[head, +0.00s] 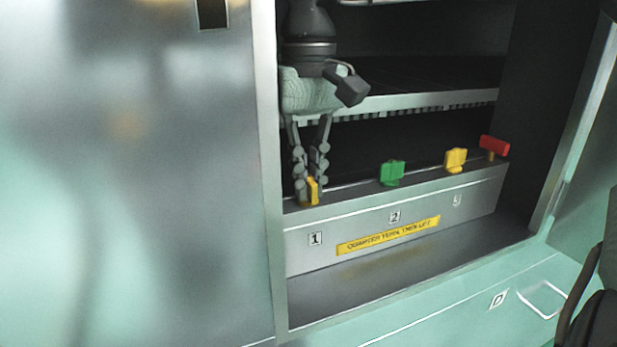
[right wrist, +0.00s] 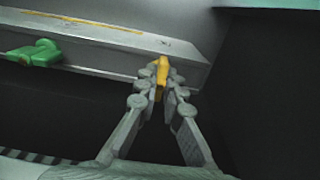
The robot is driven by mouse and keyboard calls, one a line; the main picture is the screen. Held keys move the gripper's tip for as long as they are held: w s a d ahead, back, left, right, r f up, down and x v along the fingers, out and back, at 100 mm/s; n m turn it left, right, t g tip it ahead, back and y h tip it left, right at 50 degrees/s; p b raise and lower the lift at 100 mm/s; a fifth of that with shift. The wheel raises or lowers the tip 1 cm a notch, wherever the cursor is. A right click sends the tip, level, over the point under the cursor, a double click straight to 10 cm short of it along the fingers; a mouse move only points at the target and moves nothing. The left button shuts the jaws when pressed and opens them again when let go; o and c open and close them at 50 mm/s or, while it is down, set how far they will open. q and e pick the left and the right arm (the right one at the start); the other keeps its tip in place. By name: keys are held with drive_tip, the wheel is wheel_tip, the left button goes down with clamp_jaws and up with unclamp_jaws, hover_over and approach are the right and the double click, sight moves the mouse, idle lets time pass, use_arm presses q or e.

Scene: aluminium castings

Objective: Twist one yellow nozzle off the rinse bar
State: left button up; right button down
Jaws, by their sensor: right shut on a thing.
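The rinse bar (head: 300,255) is a long grey metal bar with number labels and a yellow strip reading "QUARTER TURN, THEN LIFT". A yellow nozzle (head: 313,190) stands at its left end above label 1. My right gripper (head: 309,188) comes down from above and is shut on this nozzle; it also shows in the right wrist view (right wrist: 161,80). The nozzle's base is partly hidden by the fingers, and I cannot tell whether it is turned. A second yellow nozzle (head: 456,160) stands farther right on the bar. My left gripper is not in view.
A green nozzle (head: 392,172) stands mid-bar above label 2. A red T-shaped handle (head: 495,146) is at the right end. A metal shelf edge (head: 420,101) runs behind my wrist. A large metal panel (head: 130,170) closes the left side. A drawer handle (head: 542,303) is lower right.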

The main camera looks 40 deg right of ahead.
drive_tip(key=shift+r, duration=1.25)
drive_tip(key=shift+r, duration=2.2)
